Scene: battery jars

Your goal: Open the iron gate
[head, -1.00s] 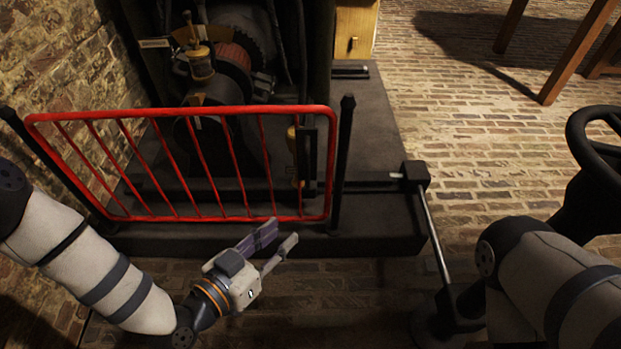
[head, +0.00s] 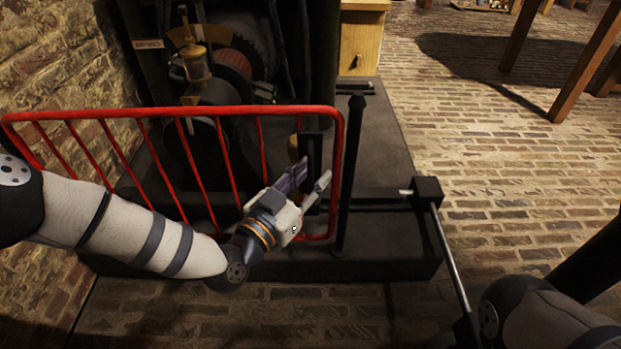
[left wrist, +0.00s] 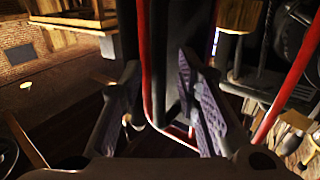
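The red iron gate (head: 180,112) stands upright in front of dark machinery, its right end close beside a black post (head: 352,150). A black upright plate (head: 308,145) sits at the gate's right end; it may be the handle or latch. My left gripper (head: 308,180) is open in front of that end. In the left wrist view, my open left fingers (left wrist: 158,80) stand either side of a dark upright part (left wrist: 172,60) and a red bar (left wrist: 145,60). Contact cannot be told.
A stone plinth (head: 385,235) carries the machinery. A brick wall (head: 60,60) bounds the left. Brick floor (head: 480,150) is clear at right, with wooden table legs (head: 585,65) farther back.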

